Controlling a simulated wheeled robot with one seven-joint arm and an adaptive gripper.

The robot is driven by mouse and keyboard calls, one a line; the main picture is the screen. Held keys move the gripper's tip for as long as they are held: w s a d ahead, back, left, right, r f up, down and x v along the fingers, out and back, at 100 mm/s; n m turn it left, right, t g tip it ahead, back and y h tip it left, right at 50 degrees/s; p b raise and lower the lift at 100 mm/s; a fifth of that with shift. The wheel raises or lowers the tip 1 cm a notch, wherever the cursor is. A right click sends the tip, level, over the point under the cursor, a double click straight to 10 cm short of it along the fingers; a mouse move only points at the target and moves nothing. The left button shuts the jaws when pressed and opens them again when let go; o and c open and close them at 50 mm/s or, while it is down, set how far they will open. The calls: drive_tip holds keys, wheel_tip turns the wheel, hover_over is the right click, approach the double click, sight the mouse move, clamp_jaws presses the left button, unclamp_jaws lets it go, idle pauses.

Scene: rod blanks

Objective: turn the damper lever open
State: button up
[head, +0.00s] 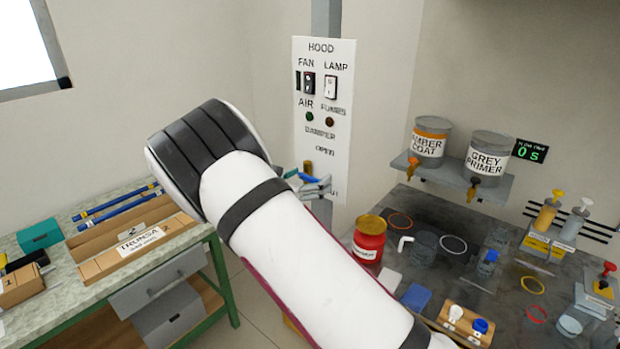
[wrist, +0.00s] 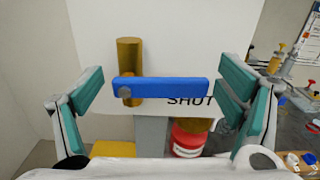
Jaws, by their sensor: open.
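The damper lever (wrist: 165,87) is a blue bar lying about level in the wrist view. A brass cylinder (wrist: 129,60) stands upright at its left end, with a grey bolt head near it. The word SHUT is printed just under the bar's right end. My gripper (wrist: 160,90) is open, one teal-padded finger on each side of the lever; whether either touches it I cannot tell. In the head view my gripper (head: 312,186) is at the lower part of the white hood panel (head: 322,75), below the word OPEN. There my gripper largely hides the lever.
A red can (head: 369,243) stands on the dark bench (head: 410,270) to the right, below my gripper. Two paint pots (head: 430,140) sit on a shelf farther right. A green-framed table (head: 200,232) with a cardboard tray is at the left. Floor shows between them.

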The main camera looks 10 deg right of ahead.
sight(309, 161)
drive_tip(key=shift+c, duration=0.6)
drive_tip(key=c, duration=1.6)
drive_tip(key=shift+r+n, duration=0.1)
drive_tip(key=shift+n, duration=0.2)
drive_tip(key=n, duration=0.1)
drive_tip(key=n+b, duration=0.1)
drive_tip(key=n, duration=0.1)
drive_tip(key=r+n, duration=0.1)
drive_tip(key=shift+w+a+n, duration=0.15)
drive_tip(key=shift+w+n, duration=0.15)
drive_tip(key=shift+n, duration=0.1)
drive_tip(key=n, duration=0.1)
drive_tip(key=n+b, duration=0.1)
drive_tip(key=n, duration=0.1)
drive_tip(key=shift+w+a+r+n, duration=0.2)
drive_tip(key=shift+w+r+n, duration=0.1)
drive_tip(key=n, duration=0.3)
drive_tip(key=n+b, duration=0.1)
drive_tip(key=shift+w+a+r, duration=0.2)
drive_tip(key=shift+w+a, duration=0.1)
drive_tip(key=shift+w, duration=0.1)
drive_tip(key=shift+w+a+n+b, duration=0.15)
drive_tip(key=shift+w+n+b, duration=0.05)
drive_tip(key=shift+n, duration=0.85)
drive_tip(key=shift+w+a+n+b, duration=0.15)
drive_tip(key=shift+n, duration=0.9)
